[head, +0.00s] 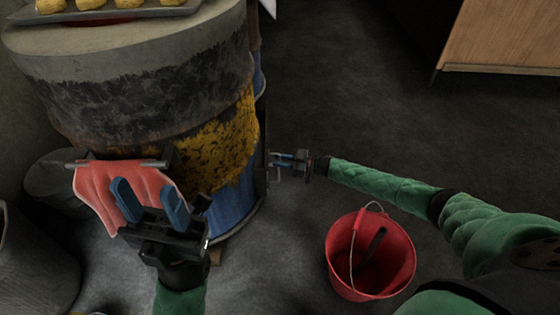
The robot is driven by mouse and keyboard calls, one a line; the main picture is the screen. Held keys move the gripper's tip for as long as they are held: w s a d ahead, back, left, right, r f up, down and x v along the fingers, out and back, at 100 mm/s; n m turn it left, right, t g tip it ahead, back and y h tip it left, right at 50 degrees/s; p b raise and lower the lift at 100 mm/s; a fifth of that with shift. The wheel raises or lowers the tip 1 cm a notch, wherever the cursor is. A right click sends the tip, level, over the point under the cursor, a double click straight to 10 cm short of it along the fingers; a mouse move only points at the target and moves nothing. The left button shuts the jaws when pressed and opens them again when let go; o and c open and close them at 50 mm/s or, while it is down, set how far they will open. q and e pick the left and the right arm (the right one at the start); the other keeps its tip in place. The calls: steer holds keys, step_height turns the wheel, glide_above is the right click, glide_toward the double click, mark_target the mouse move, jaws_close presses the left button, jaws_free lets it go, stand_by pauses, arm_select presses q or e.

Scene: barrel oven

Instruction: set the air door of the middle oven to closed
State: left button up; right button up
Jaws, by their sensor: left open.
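A barrel oven (130,105) fills the left of the head view, with a grey top, worn black and yellow paint and a blue lower part. I cannot make out which oven of the row it is, and I cannot identify its air door or setting. My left gripper (148,194) is open and empty in front of the barrel, its two blue fingers apart over a red cloth. My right gripper (284,160) is at the barrel's right edge, beside a thin metal bracket (275,178). Its fingers are too small to tell whether they hold anything.
The red cloth (92,188) hangs from a metal bar on the barrel's front. A tray (125,17) with yellow pieces lies on top. A red bucket (340,262) stands below my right arm. A wooden cabinet (505,35) is at upper right. Dark floor between is clear.

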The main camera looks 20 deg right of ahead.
steer(key=p+v, duration=0.1)
steer(key=v, duration=0.6)
steer(key=shift+p, duration=0.35)
steer(key=shift+s+d, duration=0.1)
steer(key=shift+d, duration=0.1)
